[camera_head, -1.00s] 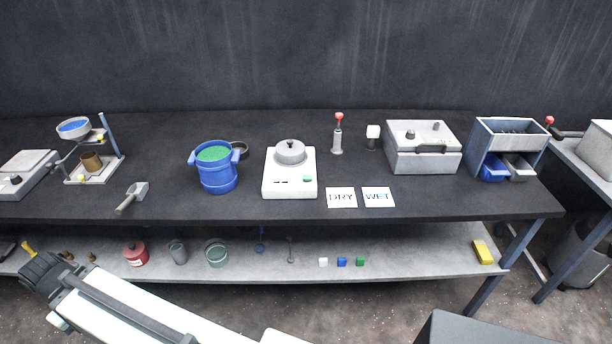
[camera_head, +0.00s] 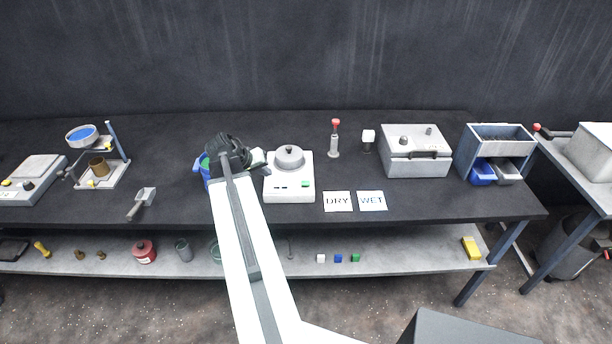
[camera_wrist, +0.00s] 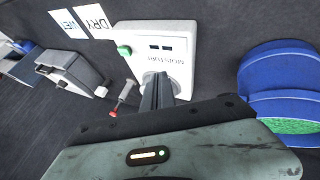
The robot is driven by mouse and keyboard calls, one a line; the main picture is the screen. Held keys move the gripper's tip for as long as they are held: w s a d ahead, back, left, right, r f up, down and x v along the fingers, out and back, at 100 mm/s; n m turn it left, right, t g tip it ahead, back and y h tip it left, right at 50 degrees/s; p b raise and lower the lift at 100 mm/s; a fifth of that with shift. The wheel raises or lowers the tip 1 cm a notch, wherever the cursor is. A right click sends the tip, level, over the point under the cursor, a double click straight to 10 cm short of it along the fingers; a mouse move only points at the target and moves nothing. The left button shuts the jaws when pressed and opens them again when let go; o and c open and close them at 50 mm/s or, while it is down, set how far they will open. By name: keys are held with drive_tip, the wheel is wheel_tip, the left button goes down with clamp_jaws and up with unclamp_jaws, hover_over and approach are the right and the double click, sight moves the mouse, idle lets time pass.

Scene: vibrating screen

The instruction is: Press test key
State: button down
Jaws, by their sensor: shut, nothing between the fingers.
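The white moisture tester (camera_head: 289,189) stands on the dark bench, with a round grey lid on top. A green key (camera_head: 305,184) is at its front right corner, beside small dark windows. In the wrist view the tester (camera_wrist: 180,30) shows its lettering and the green key (camera_wrist: 125,50), left of my fingers. My gripper (camera_head: 228,145) is over the bench, left of the tester in the head view. In the wrist view its shut fingers (camera_wrist: 158,88) overlap the round lid in the picture and are apart from the key. Nothing is held. Their height above the tester is hard to tell.
A blue bucket (camera_head: 206,168) is partly hidden by my gripper; it also shows in the wrist view (camera_wrist: 275,70). DRY (camera_head: 338,201) and WET (camera_head: 371,201) cards lie right of the tester. A red-topped tool (camera_head: 334,140) stands behind.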

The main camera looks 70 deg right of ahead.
wheel_tip(320, 180, up, 4)
drive_tip(key=m+g+p, duration=0.1)
drive_tip(key=m+g, duration=0.1)
hover_over(304, 184)
drive_tip(key=shift+w+d+h, duration=0.1)
drive_tip(key=shift+w+h, duration=0.05)
drive_tip(key=shift+h, duration=0.25)
wheel_tip(304, 184, down, 9)
drive_tip(key=b, duration=0.8)
drive_tip(key=shift+r, duration=0.15)
drive_tip(key=shift+b, duration=0.3)
idle(0.5)
drive_tip(key=shift+f+b, duration=0.35)
drive_tip(key=shift+f, duration=0.05)
